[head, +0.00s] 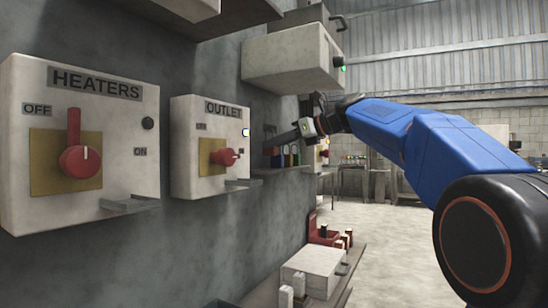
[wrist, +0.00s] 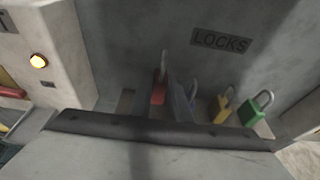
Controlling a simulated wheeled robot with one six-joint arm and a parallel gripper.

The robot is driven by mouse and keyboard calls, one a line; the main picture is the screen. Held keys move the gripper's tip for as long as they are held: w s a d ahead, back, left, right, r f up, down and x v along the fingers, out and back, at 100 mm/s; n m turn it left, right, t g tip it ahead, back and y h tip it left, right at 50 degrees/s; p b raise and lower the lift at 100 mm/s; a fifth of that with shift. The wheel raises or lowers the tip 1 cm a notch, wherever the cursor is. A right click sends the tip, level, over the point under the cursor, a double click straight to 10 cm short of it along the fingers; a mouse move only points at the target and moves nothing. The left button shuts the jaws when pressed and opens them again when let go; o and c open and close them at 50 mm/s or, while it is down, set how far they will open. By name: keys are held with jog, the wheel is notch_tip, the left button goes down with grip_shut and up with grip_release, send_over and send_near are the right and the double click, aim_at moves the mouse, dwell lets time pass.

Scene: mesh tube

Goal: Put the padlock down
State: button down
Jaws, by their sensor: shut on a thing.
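My gripper (wrist: 158,105) reaches to the wall shelf under the LOCKS sign and is shut on a red padlock (wrist: 158,92). The padlock's shackle points up, and my gripper's dark body hides its lower part. Whether it touches the shelf cannot be told. In the head view my gripper (head: 292,136) is at the shelf (head: 285,171), beyond the OUTLET box, and is small and partly dark.
A blue padlock (wrist: 190,94), a yellow padlock (wrist: 222,108) and a green padlock (wrist: 254,108) stand to the right of the red one. The OUTLET box (head: 208,150) is close on the left. A pale box (head: 295,62) overhangs above.

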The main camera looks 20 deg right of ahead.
jog(key=shift+w+a+f, duration=0.1)
jog(key=shift+a+f, duration=0.05)
jog(key=shift+f, duration=1.8)
jog(key=shift+f, duration=0.15)
jog(key=c, duration=1.7)
grip_release()
jog(key=shift+o, duration=0.2)
jog(key=shift+r, duration=0.2)
jog(key=v, duration=1.2)
